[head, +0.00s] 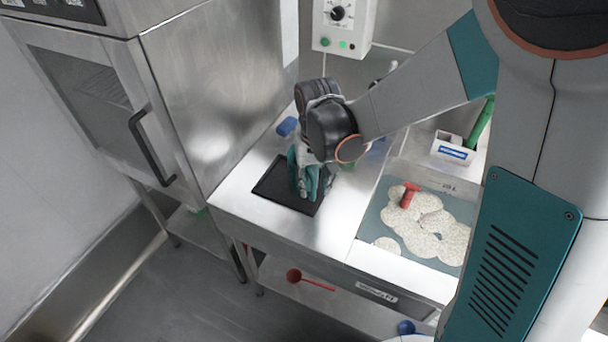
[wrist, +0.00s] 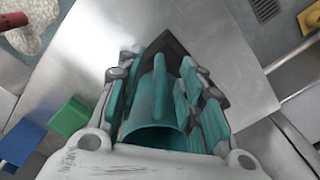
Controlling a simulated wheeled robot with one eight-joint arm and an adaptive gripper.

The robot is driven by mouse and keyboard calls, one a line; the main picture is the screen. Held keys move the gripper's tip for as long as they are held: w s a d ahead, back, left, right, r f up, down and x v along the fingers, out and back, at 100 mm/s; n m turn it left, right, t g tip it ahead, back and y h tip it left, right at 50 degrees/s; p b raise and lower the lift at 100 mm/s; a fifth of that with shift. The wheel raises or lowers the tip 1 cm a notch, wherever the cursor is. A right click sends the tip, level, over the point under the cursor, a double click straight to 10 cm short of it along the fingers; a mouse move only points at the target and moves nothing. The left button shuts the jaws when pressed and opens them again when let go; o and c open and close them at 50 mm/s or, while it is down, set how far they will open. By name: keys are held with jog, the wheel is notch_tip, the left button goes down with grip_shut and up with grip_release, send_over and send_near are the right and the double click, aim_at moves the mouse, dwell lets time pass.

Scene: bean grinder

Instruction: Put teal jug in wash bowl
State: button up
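The teal jug (wrist: 153,110) stands between the two fingers of my gripper (wrist: 160,75), its open mouth facing the wrist camera. The teal finger pads lie close along both sides of it; whether both press on it I cannot tell. In the head view my gripper (head: 312,178) points down over a black mat on the steel counter, and the jug is mostly hidden among the fingers. Whether the jug touches the mat is unclear. I cannot pick out the wash bowl for certain.
The black mat (head: 272,186) lies at the counter's left. To the right a recessed tray (head: 448,200) holds pale grains and a red scoop (head: 409,194). A steel cabinet (head: 215,90) stands close on the left. A red ladle (head: 308,280) lies on the lower shelf.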

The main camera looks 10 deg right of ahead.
aim_at(314, 192)
notch_tip(314, 192, down, 4)
jog(key=shift+f+b, duration=0.1)
jog(key=shift+b, duration=0.65)
jog(key=shift+c, duration=0.4)
grip_shut()
jog(key=shift+r, duration=0.2)
notch_tip(314, 192, up, 20)
jog(key=p, duration=0.6)
